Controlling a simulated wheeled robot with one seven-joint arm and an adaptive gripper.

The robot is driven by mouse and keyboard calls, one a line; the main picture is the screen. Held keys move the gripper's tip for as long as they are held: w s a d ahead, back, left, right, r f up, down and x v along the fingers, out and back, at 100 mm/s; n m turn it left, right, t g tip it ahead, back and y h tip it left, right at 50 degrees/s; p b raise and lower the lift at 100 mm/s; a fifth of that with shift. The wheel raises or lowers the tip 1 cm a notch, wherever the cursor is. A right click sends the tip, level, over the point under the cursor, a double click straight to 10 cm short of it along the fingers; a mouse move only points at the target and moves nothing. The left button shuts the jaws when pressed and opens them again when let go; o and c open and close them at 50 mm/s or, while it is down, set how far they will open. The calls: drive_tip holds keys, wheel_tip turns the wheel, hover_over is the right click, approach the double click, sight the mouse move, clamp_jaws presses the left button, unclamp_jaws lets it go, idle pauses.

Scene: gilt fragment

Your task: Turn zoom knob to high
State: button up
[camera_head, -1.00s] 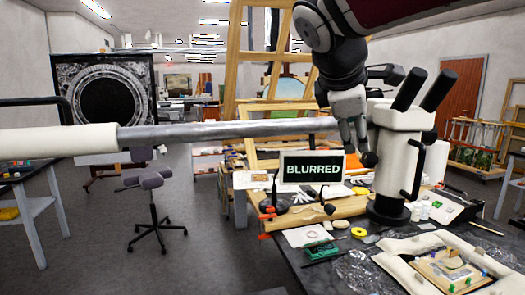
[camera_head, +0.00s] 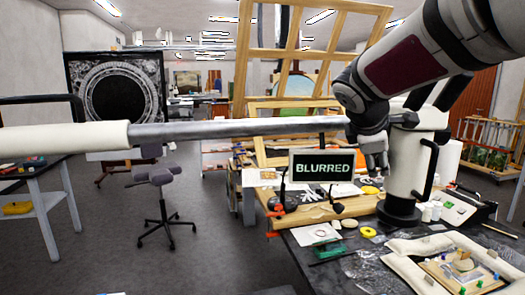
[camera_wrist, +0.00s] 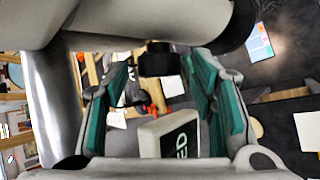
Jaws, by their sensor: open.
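The white microscope (camera_head: 408,165) stands on the bench at the right in the head view, with black eyepieces and a black base. My gripper (camera_head: 375,164) is at the left side of its body, fingers pointing down. In the wrist view, my gripper (camera_wrist: 160,105) is open, with its teal pads apart. A black knob (camera_wrist: 160,63), apparently the zoom knob, shows between and beyond the pads; I cannot tell whether they touch it. The arm and gripper hide the knob in the head view. A small screen (camera_head: 321,180) reads "BLURRED" just left of the gripper.
A long grey and white boom (camera_head: 230,130) crosses the left and middle of the head view. A padded tray (camera_head: 405,248) with a fragment lies in front of the microscope. Open floor lies at left.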

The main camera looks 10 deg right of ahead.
drive_tip(key=shift+w+d+f, duration=0.1)
drive_tip(key=shift+d+f, duration=0.05)
drive_tip(key=c, duration=1.1)
